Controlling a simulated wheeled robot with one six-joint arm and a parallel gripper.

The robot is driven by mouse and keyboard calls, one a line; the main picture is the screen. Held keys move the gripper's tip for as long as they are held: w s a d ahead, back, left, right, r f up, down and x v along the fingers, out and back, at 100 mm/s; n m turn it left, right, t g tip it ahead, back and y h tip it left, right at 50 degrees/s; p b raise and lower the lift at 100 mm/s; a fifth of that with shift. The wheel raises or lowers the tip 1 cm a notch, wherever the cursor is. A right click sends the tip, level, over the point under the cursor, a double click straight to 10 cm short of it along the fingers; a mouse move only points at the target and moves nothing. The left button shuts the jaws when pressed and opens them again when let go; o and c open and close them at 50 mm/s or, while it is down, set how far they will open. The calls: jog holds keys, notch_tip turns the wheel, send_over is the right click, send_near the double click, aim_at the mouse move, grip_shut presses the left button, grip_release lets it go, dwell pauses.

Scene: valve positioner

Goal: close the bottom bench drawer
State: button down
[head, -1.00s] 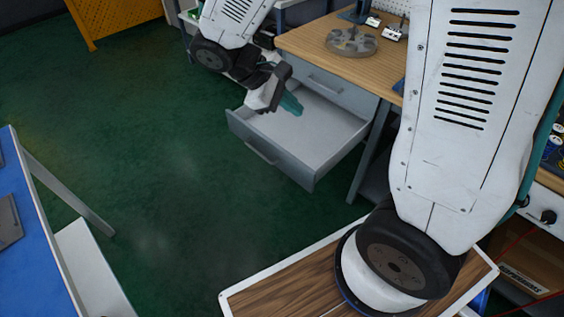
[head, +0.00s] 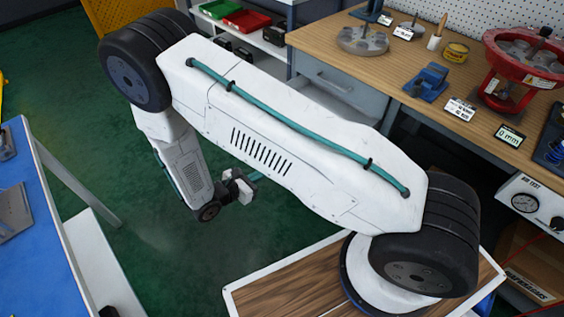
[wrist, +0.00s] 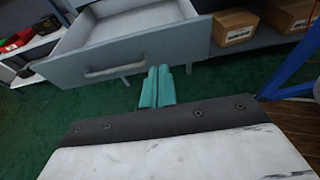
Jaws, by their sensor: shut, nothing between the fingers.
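The bottom bench drawer (wrist: 135,54) is pulled open in the wrist view. Its grey front with a bar handle (wrist: 117,69) faces me and its pale inside looks empty. In the head view my gripper (head: 257,176) is over the green floor, left of the bench.
The closed upper drawer (head: 335,85) sits under the wooden benchtop (head: 425,75). A shelf with a red bin (head: 246,20) stands to the left. Cardboard boxes (wrist: 235,28) are right of the drawer. A blue table (head: 40,210) stands at far left, with open floor between.

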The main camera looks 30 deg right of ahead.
jog(key=r+x, duration=0.1)
jog(key=x, duration=1.2)
jog(key=shift+d, duration=0.5)
jog(key=shift+w, duration=0.1)
